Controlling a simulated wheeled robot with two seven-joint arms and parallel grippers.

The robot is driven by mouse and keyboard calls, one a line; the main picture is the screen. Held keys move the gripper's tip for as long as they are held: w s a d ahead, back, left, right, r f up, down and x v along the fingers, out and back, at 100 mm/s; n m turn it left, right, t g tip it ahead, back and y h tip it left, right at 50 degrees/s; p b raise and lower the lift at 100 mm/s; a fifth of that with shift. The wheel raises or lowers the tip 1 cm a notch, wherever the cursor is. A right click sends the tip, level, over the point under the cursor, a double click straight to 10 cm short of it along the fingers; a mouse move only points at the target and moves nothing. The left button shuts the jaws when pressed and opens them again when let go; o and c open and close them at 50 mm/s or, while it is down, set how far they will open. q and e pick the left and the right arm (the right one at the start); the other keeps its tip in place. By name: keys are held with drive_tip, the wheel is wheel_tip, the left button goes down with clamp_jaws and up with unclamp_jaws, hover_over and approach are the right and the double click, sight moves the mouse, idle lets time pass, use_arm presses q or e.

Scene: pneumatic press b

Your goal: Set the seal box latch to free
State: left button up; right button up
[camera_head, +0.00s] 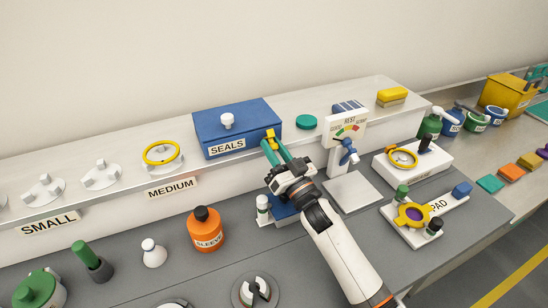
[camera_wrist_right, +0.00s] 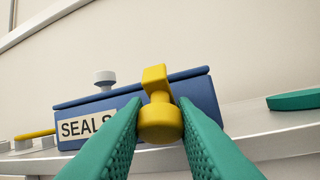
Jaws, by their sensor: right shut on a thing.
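The blue seal box (camera_head: 250,115), labelled SEALS, stands on the raised shelf with its lid down and a white knob (camera_head: 227,120) on top. Its yellow latch (camera_head: 270,134) is at the box's right front. In the right wrist view the latch (camera_wrist_right: 156,78) has a rounded knob in front and a block pointing up past the lid edge. My right gripper (camera_head: 272,146) has its green fingers on either side of the latch knob and is shut on it. The fingers hide part of the box front. My left gripper is not in view.
A green disc (camera_head: 306,122) lies right of the box. A gauge stand (camera_head: 345,130) with a blue tap is right of my gripper. An orange bottle (camera_head: 206,229) and a small white-capped bottle (camera_head: 262,210) stand on the lower bench near my arm.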

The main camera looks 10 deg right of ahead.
drive_tip(key=o, duration=1)
drive_tip(key=shift+s+d+f, duration=0.2)
drive_tip(key=shift+s+f, duration=0.1)
drive_tip(key=shift+s, duration=0.05)
drive_tip(key=b+v, duration=0.1)
drive_tip(key=v, duration=0.8)
drive_tip(key=shift+s+d+f+b, duration=0.15)
drive_tip(key=shift+s+b, duration=0.1)
drive_tip(key=shift+b, duration=0.1)
drive_tip(key=shift+s+d+f, duration=0.15)
drive_tip(key=shift+s+d, duration=0.2)
drive_tip(key=shift+s, duration=0.3)
